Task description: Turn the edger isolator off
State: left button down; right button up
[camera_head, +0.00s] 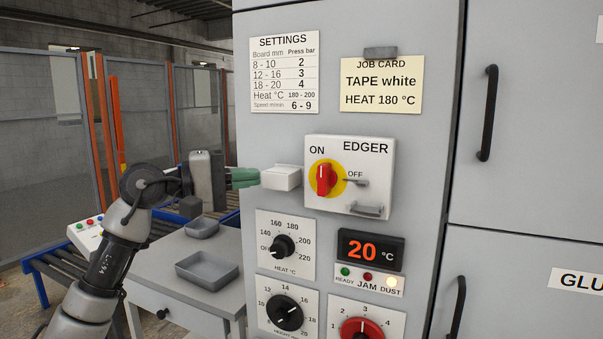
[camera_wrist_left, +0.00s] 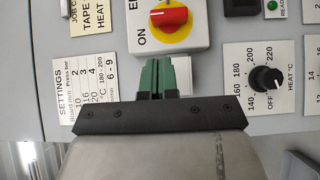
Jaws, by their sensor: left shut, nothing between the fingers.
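The edger isolator (camera_head: 380,160) is a white box on the grey cabinet front. Its red knob (camera_head: 324,179) sits on a yellow disc, with the grip upright, in line with the ON side; the OFF label is to its right. The knob also shows in the left wrist view (camera_wrist_left: 172,17). My left gripper (camera_head: 244,178) has green fingers, shut and empty, left of the isolator and apart from the knob. In the left wrist view its fingertips (camera_wrist_left: 163,62) are just below the isolator box. A small white block (camera_head: 281,178) is between the fingers and the isolator in the head view. My right gripper is out of view.
A small grey lever (camera_head: 355,181) by OFF and a grey hasp (camera_head: 370,211) stick out of the isolator. Below are the heat dial (camera_head: 282,247) and a display (camera_head: 370,250). A table (camera_head: 165,285) with trays stands left. Black door handles (camera_head: 488,113) protrude at right.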

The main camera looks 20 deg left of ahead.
aim_at(324, 179)
pick_arm(q)
jog(key=shift+w+d, duration=0.1)
jog(key=p+x, duration=0.4)
jog(key=x, duration=0.6)
